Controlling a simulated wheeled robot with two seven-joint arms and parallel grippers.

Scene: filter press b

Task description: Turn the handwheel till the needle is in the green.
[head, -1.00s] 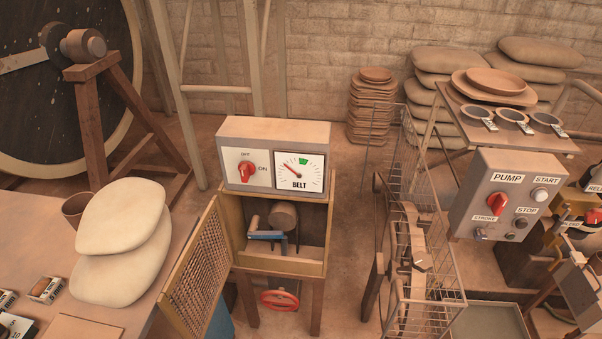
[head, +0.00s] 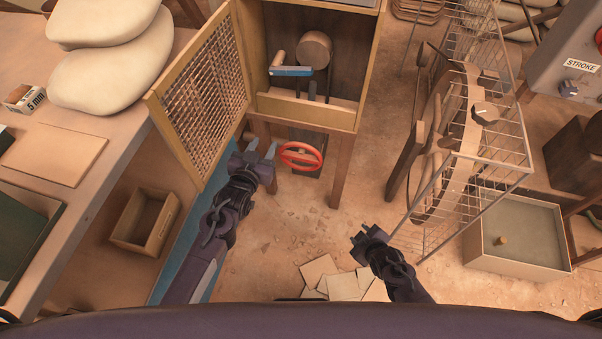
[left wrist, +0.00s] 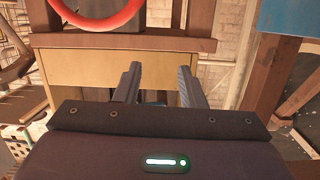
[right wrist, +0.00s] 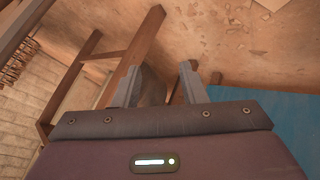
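The red handwheel (head: 301,155) sits low on the front of the wooden belt cabinet (head: 308,113). In the left wrist view the lower rim of the handwheel (left wrist: 98,26) shows at the top left, beyond my fingers. My left gripper (head: 261,148) is open and empty, just left of the wheel in the head view and apart from it. My right gripper (head: 364,233) is open and empty, low over the floor, right of and nearer than the wheel. The gauge with the needle and green mark is out of view now.
The cabinet's mesh door (head: 203,90) stands open at the left, above my left arm. A wire rack (head: 470,130) stands to the right, with a shallow tray (head: 515,262) beside it. Flat tiles (head: 330,283) lie on the floor. A workbench (head: 95,160) fills the left side.

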